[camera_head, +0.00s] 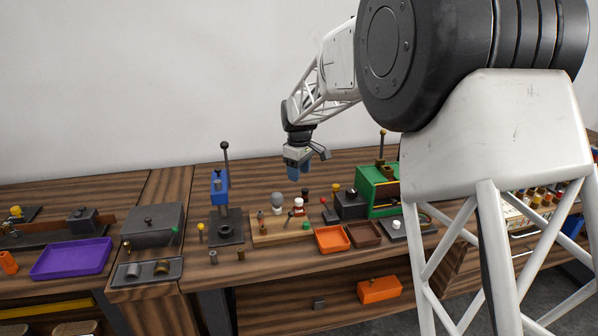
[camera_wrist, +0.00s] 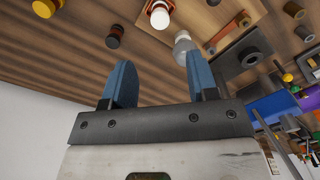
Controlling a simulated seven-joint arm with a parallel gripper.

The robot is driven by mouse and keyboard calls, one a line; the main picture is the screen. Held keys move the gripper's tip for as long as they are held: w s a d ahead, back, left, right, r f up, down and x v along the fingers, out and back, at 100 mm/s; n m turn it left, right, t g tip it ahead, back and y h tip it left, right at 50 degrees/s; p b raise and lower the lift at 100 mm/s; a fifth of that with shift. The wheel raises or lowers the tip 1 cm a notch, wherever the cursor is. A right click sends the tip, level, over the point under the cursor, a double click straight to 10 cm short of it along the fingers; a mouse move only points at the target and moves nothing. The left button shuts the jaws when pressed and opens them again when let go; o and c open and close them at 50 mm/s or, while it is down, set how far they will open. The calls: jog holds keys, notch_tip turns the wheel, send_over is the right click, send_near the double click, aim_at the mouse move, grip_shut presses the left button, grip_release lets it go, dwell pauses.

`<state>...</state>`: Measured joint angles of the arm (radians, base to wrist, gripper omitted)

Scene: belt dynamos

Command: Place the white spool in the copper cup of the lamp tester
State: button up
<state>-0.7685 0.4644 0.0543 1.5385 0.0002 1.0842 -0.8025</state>
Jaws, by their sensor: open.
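My gripper (camera_head: 299,172) is open and empty, its blue fingers pointing down above the back of the bench; they also show in the wrist view (camera_wrist: 158,70). A small white piece (camera_head: 395,224), which may be the white spool, sits on a dark grey plate at the right, partly beside my arm. A wooden board (camera_head: 265,238) under the gripper bears a grey bulb shape (camera_head: 278,201) and a white piece with a reddish base (camera_head: 298,204). Both show in the wrist view, the grey one (camera_wrist: 184,44) and the white one (camera_wrist: 159,17). I cannot tell which part is the copper cup.
An orange tray (camera_head: 332,239) and a brown tray (camera_head: 364,234) lie right of the board. A blue press (camera_head: 220,190) with a tall lever stands left, a green machine (camera_head: 375,190) right. A purple tray (camera_head: 71,259) lies far left. Air around the gripper is clear.

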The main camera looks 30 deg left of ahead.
jog(key=shift+d, duration=0.1)
dwell(0.4)
jog(key=s+d+r+m, duration=0.3)
jog(key=d+r, duration=0.1)
jog(key=d, duration=1)
jog(key=s+d+r+m+t, duration=0.1)
jog(key=s+d+r+m, duration=0.3)
jog(key=d, duration=0.9)
jog(key=s+d+r+m, duration=0.2)
jog(key=d+r, duration=0.3)
jog(key=d, duration=0.9)
jog(key=s+d+m+t, duration=0.1)
jog(key=s+d+m, duration=0.3)
jog(key=s+d, duration=0.9)
jog(key=s+d+f+m, duration=0.2)
jog(key=s+d, duration=0.3)
jog(key=s, duration=0.3)
jog(key=s+d+f+m, duration=0.3)
jog(key=s+d+f, duration=0.1)
jog(key=s+d, duration=0.2)
jog(key=shift+s+d+t, duration=0.15)
jog(key=shift+s+t, duration=0.15)
jog(key=shift+s, duration=0.6)
jog(key=shift+c, duration=0.3)
